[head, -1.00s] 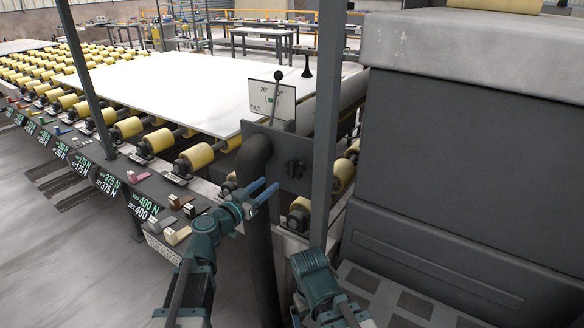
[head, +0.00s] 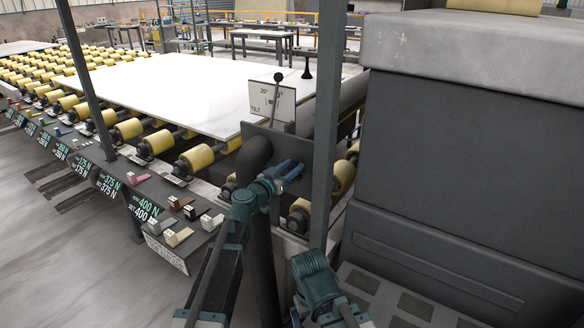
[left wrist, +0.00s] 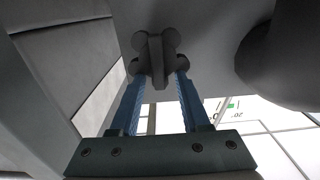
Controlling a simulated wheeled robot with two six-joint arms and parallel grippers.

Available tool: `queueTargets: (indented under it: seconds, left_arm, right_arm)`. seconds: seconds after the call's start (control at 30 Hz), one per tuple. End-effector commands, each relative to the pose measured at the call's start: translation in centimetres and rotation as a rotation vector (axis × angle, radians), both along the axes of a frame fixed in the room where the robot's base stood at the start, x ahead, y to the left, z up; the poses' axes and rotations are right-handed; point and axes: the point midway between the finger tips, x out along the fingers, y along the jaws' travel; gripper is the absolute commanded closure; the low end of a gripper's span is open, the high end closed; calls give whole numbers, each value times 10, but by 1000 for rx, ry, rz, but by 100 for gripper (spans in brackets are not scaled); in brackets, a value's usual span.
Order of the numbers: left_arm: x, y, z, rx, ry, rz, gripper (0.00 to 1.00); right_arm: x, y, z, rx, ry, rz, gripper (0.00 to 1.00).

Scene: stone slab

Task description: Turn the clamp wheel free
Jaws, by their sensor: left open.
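The clamp wheel (left wrist: 155,48) is a dark lobed knob on a grey plate (left wrist: 205,50), seen upper middle in the left wrist view. My left gripper (left wrist: 157,78) is open, with its two blue fingers on either side of the wheel's lower part. The fingertips reach its lower lobes; I cannot tell whether they touch. In the head view my left gripper (head: 288,170) is at the plate (head: 305,147) below the tilt sign, and it hides most of the wheel. Part of my right arm shows at bottom centre, but its gripper is not visible.
A thick dark pipe (head: 262,230) bends down just left of the wheel. A grey post (head: 326,130) stands close on the right. A tilt sign (head: 272,100) with a black-knobbed lever (head: 277,90) is above. A white slab (head: 190,90) lies on yellow rollers behind.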

Motion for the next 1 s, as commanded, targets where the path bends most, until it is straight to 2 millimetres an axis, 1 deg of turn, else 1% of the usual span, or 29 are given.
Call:
queueTargets:
  seconds: [0.1,0.37,0.4,0.47,0.5,0.63,0.67,1.0]
  left_arm:
    - [4,-3,0,0,0,0,54]
    - [4,-3,0,0,0,0,54]
    - [4,-3,0,0,0,0,57]
    - [4,-3,0,0,0,0,68]
    - [4,-3,0,0,0,0,75]
    - [4,-3,0,0,0,0,99]
    - [4,-3,0,0,0,0,100]
    - [5,-2,0,-31,21,0,100]
  right_arm:
    - [0,0,0,0,0,0,0]
    - [0,0,0,0,0,0,0]
    - [0,0,0,0,0,0,0]
    - [0,0,0,0,0,0,0]
    - [0,0,0,0,0,0,0]
    - [0,0,0,0,0,0,0]
    - [0,0,0,0,0,0,0]
    - [0,0,0,0,0,0,0]
